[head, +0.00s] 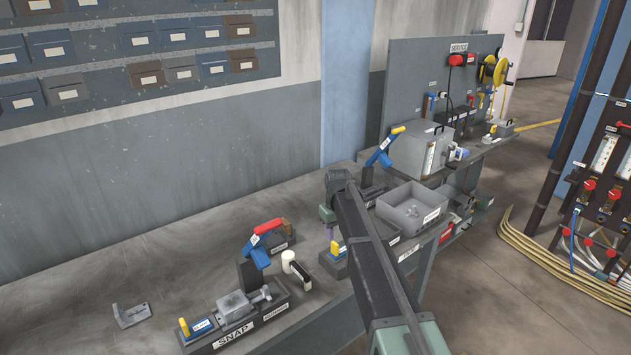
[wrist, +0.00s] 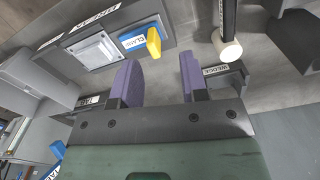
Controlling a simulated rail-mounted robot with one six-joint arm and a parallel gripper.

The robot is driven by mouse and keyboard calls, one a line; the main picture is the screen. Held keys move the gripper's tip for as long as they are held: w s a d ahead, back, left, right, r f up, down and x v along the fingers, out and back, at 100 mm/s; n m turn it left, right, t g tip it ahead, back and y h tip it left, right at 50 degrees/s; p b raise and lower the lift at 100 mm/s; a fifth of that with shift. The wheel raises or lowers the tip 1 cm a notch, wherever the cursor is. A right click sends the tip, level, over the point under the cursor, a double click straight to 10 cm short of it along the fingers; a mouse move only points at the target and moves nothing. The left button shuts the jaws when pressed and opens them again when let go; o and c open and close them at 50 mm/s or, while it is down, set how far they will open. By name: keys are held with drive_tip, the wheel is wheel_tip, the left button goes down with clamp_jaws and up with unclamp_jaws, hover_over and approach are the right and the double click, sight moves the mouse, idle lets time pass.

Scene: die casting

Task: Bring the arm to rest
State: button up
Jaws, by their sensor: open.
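My arm (head: 375,260) reaches from the bottom of the head view up over the workbench. My gripper (head: 329,228) is partly hidden by the arm there, at its far end above the bench. In the wrist view my gripper (wrist: 158,80) shows two purple fingers set well apart, with nothing held between them. Beyond the fingertips lies a fixture with a blue labelled block (wrist: 138,40) and a yellow tip. A white-headed mallet (wrist: 229,49) is to the right of that block. Both look apart from the fingers, though the exact gap is hard to tell.
The SNAP fixture (head: 236,328) holds a grey part, beside a red-handled blue lever (head: 260,254). A loose grey bracket (head: 131,315) lies at left. A grey tray (head: 415,222) with parts stands right of my arm, before a grey box (head: 407,155). The bench's left-back area is bare.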

drive_tip(key=s+d+m, duration=0.2)
drive_tip(key=s+m, duration=0.2)
drive_tip(key=s, duration=2.7)
drive_tip(key=shift+s+d, duration=0.4)
drive_tip(key=shift+r, duration=0.1)
